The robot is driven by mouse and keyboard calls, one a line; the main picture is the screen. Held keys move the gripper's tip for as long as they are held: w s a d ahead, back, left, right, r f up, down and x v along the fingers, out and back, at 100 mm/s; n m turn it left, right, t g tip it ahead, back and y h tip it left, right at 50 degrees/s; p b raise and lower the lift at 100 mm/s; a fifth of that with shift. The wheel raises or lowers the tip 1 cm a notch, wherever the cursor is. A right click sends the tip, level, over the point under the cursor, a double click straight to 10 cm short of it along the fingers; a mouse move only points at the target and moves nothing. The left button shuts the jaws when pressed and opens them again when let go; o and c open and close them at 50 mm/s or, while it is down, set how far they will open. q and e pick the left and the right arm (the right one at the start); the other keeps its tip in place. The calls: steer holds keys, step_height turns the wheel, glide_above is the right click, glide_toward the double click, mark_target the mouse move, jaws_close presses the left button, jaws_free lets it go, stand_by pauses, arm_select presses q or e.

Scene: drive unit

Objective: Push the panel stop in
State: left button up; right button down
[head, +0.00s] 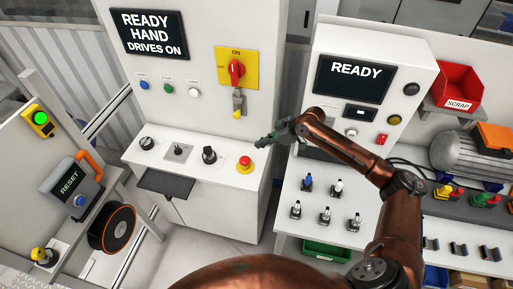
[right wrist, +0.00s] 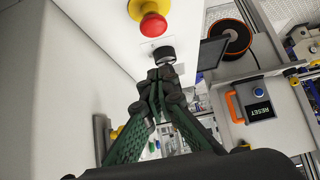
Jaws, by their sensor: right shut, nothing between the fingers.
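The panel stop (head: 245,164) is a red mushroom button on a yellow base, at the right end of the white console's sloped shelf. It also shows in the right wrist view (right wrist: 152,26) at the top, beyond the fingertips. My right gripper (head: 260,143) is shut and empty. In the head view its tips appear just above and to the right of the stop, with a visible gap. In the right wrist view the closed fingertips (right wrist: 162,76) point towards a black knob (right wrist: 163,54) beside the stop. My left gripper is not in view.
The console shelf (head: 190,168) also carries selector knobs and a small joystick. Above it are a red rotary switch (head: 236,70) with a padlock and a screen (head: 150,33) reading READY HAND DRIVES ON. A second READY cabinet (head: 365,60) stands to the right.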

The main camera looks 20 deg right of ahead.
steer(key=p, duration=0.1)
glide_toward(242, 158)
steer(key=a, duration=0.1)
steer(key=w+a+r, duration=0.1)
steer(key=shift+w+a+r, duration=0.1)
steer(key=shift+w+a, duration=0.2)
steer(key=shift+a, duration=0.05)
steer(key=f, duration=0.1)
steer(key=f+p, duration=0.1)
steer(key=a+f, duration=0.1)
steer(key=shift+w+f, duration=0.3)
steer(key=shift+f, duration=0.05)
steer(key=shift+d+f, duration=0.15)
steer(key=shift+f, duration=0.65)
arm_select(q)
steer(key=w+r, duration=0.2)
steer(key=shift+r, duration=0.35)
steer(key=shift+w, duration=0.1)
